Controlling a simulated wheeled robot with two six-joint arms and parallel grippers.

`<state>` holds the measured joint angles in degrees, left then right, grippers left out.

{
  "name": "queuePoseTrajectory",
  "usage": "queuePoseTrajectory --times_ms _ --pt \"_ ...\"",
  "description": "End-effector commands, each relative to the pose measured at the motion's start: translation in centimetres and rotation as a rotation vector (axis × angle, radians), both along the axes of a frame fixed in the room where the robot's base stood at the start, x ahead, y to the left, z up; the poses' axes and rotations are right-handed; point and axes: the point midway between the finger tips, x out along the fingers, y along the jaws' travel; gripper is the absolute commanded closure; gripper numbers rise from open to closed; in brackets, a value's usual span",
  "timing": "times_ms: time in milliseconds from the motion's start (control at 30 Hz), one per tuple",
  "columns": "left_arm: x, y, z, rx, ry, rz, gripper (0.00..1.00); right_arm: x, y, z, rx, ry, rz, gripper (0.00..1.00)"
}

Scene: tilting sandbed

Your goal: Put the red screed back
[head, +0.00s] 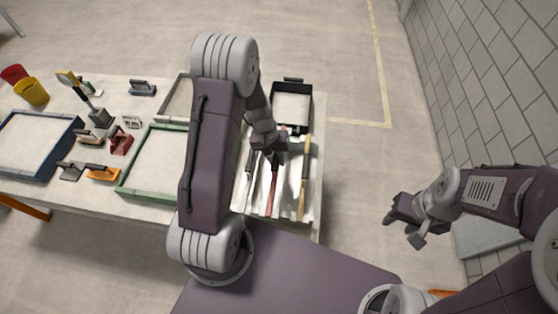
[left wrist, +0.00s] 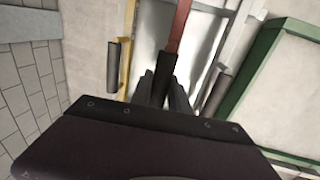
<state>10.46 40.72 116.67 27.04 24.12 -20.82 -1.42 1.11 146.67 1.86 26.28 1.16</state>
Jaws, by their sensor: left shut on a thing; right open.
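The red screed (head: 272,187) is a long thin red bar with a black handle, lying lengthwise over the pale tool tray (head: 286,207) at the right end of the table. In the left wrist view its red bar (left wrist: 179,28) runs away from me and its black handle (left wrist: 162,75) is between my fingers. My left gripper (head: 274,158) is shut on that handle. I cannot tell whether the bar touches the tray. My right gripper (head: 404,222) is open and empty, off to the right of the table.
A yellow screed (head: 304,178) lies to the right of the red one and a grey one (head: 248,176) to the left. A black-rimmed box (head: 292,86) stands behind. A green-framed sandbed (head: 125,178) is at left. Small tools and two cups (head: 31,93) stand further left.

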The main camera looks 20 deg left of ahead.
Motion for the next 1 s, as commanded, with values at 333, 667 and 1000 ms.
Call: queuePoseTrajectory --times_ms 333,667,1000 --pt "2.3 0.2 -1.9 -0.002 0.003 -0.001 1.0 0.0 0.0 1.0 0.0 0.0 0.0 0.57" --pt "2.4 0.3 -5.4 0.0 -0.001 -0.001 1.0 0.0 0.0 1.5 0.0 0.0 0.0 0.57" --pt "2.3 0.2 -6.0 0.0 0.0 0.0 1.0 0.0 0.0 0.7 0.0 0.0 0.0 0.57"
